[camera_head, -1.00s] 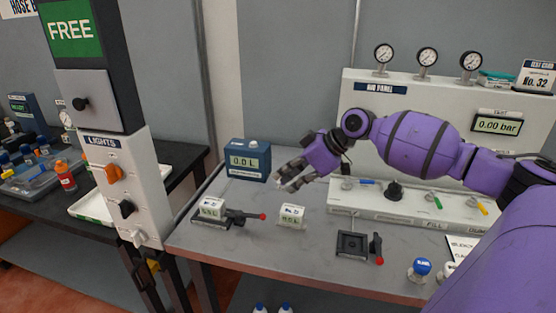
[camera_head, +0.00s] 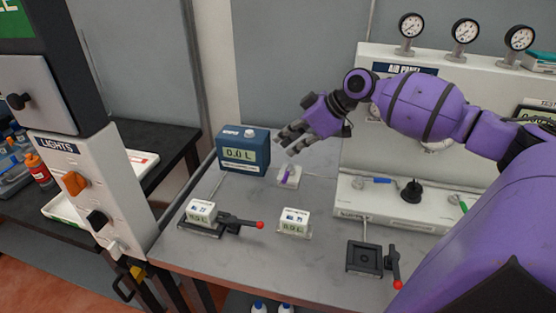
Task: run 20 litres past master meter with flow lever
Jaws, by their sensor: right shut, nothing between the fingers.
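The master meter (camera_head: 243,154) looks to be the blue box at the back left of the grey bench, with a display reading 0.0 L. Just right of it stands a small purple lever (camera_head: 288,173) on a pale base, likely the flow lever. My right gripper (camera_head: 287,143) is shut and empty, above and behind the purple lever and to the right of the blue box, apart from both as far as I can tell. My left gripper is not in view.
A white meter (camera_head: 201,211) sits on a dark clamp with a red-knobbed handle (camera_head: 241,222) at front left. Another white meter (camera_head: 294,222) stands mid-bench. An empty dark clamp (camera_head: 364,259) is at front right. The air panel (camera_head: 364,136) stands behind.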

